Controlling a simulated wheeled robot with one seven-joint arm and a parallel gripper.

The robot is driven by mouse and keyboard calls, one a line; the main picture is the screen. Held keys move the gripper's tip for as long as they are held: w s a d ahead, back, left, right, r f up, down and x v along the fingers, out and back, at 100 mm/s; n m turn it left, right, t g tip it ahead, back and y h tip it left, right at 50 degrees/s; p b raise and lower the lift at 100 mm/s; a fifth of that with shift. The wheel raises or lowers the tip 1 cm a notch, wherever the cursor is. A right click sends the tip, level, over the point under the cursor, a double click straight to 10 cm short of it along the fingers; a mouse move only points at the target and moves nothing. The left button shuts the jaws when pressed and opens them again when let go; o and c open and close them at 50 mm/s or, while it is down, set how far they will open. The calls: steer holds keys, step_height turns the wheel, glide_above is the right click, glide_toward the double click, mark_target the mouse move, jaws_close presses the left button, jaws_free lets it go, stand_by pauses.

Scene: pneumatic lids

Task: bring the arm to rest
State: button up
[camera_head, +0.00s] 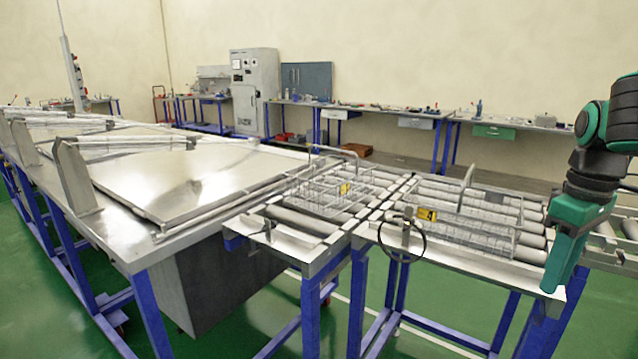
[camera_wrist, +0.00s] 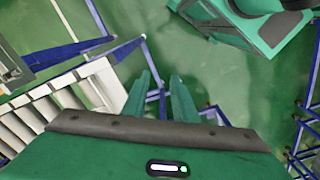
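My arm comes in at the right edge of the head view, dark grey and green. My gripper (camera_head: 549,288) points downward there, in front of the right end of the roller conveyor in the picture. In the wrist view my gripper (camera_wrist: 161,76) shows two green fingers with a gap between their tips. The gap is empty, with green floor and blue frame parts beyond it. The fingers hold nothing. Whether my gripper touches the conveyor edge cannot be told from the head view.
Two wire baskets with yellow tags, one left (camera_head: 318,190) and one right (camera_head: 482,232), stand on the roller conveyor (camera_head: 375,257). A long metal table with flat lids (camera_head: 190,180) lies left. Workbenches (camera_head: 400,112) line the back wall. Green floor is free in front.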

steer(key=s+f+m, duration=1)
steer(key=s+m, duration=0.1)
steer(key=s, duration=0.4)
steer(key=shift+s+a+m, duration=0.3)
steer(key=shift+s+a, duration=0.05)
steer(key=shift+s, duration=0.05)
steer(key=shift+f, duration=0.1)
steer(key=shift+w+f, duration=0.25)
steer(key=shift+w, duration=0.35)
